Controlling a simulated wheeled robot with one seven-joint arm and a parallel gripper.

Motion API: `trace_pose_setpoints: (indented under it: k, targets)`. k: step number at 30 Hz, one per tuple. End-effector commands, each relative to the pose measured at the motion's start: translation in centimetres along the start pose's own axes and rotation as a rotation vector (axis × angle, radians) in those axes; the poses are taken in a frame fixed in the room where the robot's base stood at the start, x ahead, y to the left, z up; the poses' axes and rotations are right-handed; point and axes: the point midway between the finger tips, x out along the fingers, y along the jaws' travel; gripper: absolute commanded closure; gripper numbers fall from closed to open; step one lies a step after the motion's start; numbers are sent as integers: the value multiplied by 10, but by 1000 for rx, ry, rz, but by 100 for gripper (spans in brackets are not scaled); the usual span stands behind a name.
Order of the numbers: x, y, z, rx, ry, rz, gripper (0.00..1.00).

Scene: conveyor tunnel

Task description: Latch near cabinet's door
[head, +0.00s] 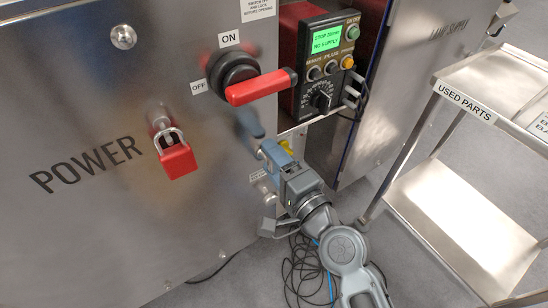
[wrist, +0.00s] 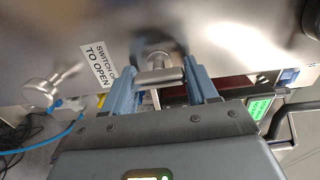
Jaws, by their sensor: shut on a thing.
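The near cabinet (head: 90,90) is a steel box marked POWER, its front filling the left of the head view. My gripper (head: 264,147) is at its right edge, below the red switch handle. In the wrist view my gripper's two blue fingers (wrist: 162,84) are shut on a short metal latch handle (wrist: 160,75), which spans between them close to the steel face. The handle's mount shows behind it. A label (wrist: 96,64) reading "SWITCH O… TO OPEN" is beside it. The handle is hidden by my gripper in the head view. The door looks flush; any gap cannot be told.
A red padlock (head: 178,160) hangs at left. A control box (head: 325,65) reads NO SUPPLY. A second metal handle (wrist: 45,88) is nearby. Cables (head: 305,270) lie on the floor; a cart (head: 465,215) stands right.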

Motion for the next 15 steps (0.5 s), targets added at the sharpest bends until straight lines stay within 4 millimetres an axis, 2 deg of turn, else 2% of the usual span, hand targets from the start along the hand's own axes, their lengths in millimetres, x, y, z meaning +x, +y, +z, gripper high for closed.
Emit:
trace_pose_setpoints:
  k: [15]
  targets:
    - [0, 1, -1, 35, 3, 1, 72]
